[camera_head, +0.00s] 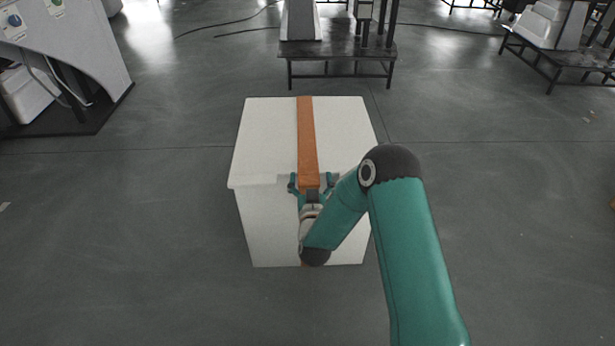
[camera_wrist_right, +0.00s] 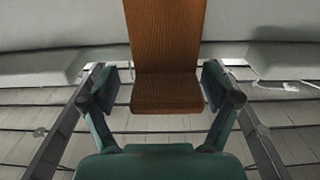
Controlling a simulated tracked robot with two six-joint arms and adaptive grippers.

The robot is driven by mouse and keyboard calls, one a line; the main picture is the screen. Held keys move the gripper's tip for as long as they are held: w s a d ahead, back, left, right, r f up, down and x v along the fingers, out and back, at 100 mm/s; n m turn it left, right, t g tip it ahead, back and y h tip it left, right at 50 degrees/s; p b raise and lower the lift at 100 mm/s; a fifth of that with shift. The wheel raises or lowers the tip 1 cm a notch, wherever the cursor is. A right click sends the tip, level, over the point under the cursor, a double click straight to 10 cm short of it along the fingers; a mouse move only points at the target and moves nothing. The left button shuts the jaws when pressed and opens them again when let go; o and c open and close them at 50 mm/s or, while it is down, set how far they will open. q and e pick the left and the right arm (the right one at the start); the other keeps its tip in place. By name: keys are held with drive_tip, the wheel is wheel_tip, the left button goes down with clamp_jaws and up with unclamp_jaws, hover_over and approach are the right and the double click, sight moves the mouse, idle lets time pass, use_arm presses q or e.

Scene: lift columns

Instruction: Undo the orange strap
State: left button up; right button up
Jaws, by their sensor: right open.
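A white box (camera_head: 265,145) with a lid stands on the floor in the middle of the head view. The orange strap (camera_head: 306,130) runs from back to front over its lid, and a bit of orange shows low on the front. My right gripper (camera_head: 311,183) is at the lid's front edge, one finger on each side of the strap. In the right wrist view the strap (camera_wrist_right: 168,45) comes down from the top, and its flat end part lies between the open fingers (camera_wrist_right: 160,88), with a gap on both sides. My arm hides much of the strap on the front. My left gripper is out of view.
A dark low stand (camera_head: 335,50) is behind the box, another stand (camera_head: 560,50) is at far right, and a grey machine (camera_head: 75,50) is at upper left. Black cables (camera_head: 240,22) lie on the floor at the back. The floor around the box is clear.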

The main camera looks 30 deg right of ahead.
drive_tip(key=shift+a, duration=0.1)
drive_tip(key=shift+w+a, duration=0.1)
drive_tip(key=c, duration=1.6)
drive_tip(key=shift+d, duration=0.25)
clamp_jaws()
drive_tip(key=shift+a, duration=0.15)
